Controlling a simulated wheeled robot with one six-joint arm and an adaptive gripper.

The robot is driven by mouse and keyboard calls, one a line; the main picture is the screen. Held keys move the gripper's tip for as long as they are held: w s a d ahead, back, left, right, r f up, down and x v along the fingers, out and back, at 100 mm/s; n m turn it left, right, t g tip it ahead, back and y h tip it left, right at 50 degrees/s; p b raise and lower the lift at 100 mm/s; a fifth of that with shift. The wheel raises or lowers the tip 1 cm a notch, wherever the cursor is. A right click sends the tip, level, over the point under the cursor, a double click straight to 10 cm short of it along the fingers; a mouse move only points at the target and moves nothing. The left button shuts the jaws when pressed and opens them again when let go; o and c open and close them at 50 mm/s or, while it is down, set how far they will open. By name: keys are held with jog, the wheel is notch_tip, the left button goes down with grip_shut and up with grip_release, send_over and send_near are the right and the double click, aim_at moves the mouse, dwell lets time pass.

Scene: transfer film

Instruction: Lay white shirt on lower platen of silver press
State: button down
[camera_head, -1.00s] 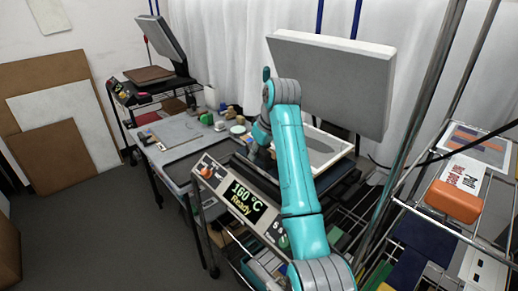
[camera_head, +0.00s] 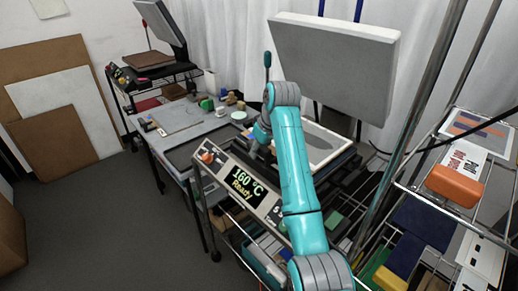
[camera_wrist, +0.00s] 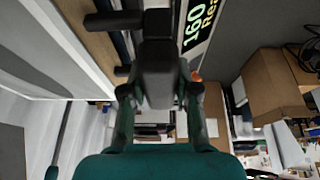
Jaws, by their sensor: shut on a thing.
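The silver press stands in the middle of the head view, its thick grey upper platen (camera_head: 335,68) raised. Its lower platen lies below, partly hidden by my arm. A white flat sheet (camera_head: 335,148) with a grey shape on it lies there; I cannot tell for sure that it is the white shirt. In the wrist view my gripper (camera_wrist: 158,100) is shut on a dark block-like thing (camera_wrist: 157,65), which I cannot identify.
The press's control panel (camera_head: 243,184) reads 160 °C Ready. A work table (camera_head: 190,128) with small items stands left, and a second press (camera_head: 160,50) behind it. A wire rack with an orange block (camera_head: 454,186) stands right. Grey floor (camera_head: 110,215) is clear at left.

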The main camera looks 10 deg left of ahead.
jog(key=shift+f, duration=0.5)
jog(key=c, duration=0.8)
grip_release()
jog(key=shift+f, duration=0.1)
